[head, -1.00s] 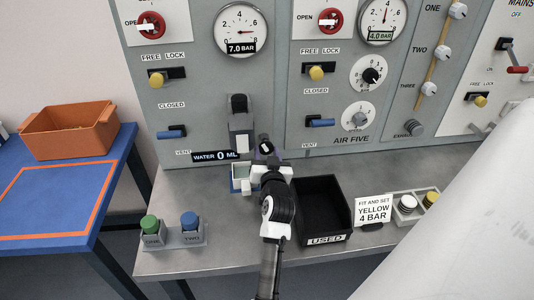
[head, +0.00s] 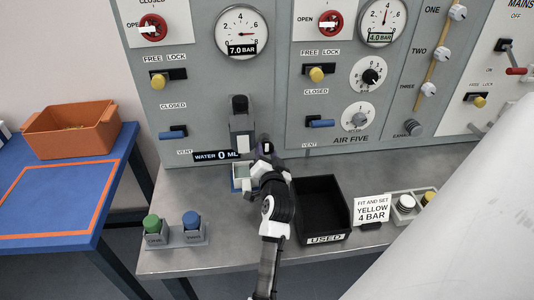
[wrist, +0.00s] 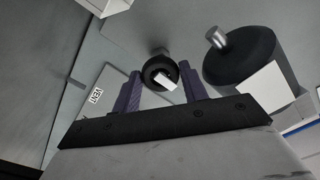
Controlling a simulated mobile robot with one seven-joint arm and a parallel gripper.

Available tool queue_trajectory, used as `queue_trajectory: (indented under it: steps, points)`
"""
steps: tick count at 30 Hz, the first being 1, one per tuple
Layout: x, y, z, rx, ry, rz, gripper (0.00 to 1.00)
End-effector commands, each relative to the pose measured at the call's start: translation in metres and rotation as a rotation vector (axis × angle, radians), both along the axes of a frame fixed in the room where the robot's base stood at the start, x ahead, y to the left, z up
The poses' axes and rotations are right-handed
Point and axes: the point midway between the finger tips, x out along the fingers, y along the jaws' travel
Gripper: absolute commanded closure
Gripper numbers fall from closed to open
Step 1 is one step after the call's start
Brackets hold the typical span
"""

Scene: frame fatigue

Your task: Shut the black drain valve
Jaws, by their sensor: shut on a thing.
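The black drain valve (wrist: 152,67) is a round black knob with a white bar across its face, and the bar lies tilted in the wrist view. My gripper (wrist: 162,84) has its two purple-grey fingers on either side of the knob, shut on it. In the head view my gripper (head: 265,154) is low at the panel's foot, just right of the WATER 0 ML display (head: 216,156). There the arm hides most of the knob.
A wide black round part (wrist: 240,58) with a metal stub sits close to the right finger in the wrist view. A black USED tray (head: 322,205) stands right of my arm. A small pale-blue container (head: 241,172) stands left of my gripper.

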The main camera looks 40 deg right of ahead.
Motion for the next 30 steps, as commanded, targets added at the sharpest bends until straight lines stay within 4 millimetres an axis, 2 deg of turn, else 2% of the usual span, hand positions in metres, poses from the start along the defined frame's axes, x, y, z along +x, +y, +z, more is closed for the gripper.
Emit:
queue_trajectory:
  steps: [7, 8, 12, 13, 30]
  points:
    - [-0.0006, -0.0004, -0.0008, 0.004, -0.002, -0.001, 0.8]
    - [-0.0006, -0.0004, -0.0008, 0.004, -0.002, -0.001, 0.56]
    - [-0.0005, -0.0002, -0.0006, 0.003, -0.001, -0.001, 0.37]
    - [-0.0003, -0.0001, -0.0003, 0.003, -0.002, 0.0, 0.35]
    - [0.0027, 0.0027, 0.0036, -0.002, -0.006, 0.007, 0.35]
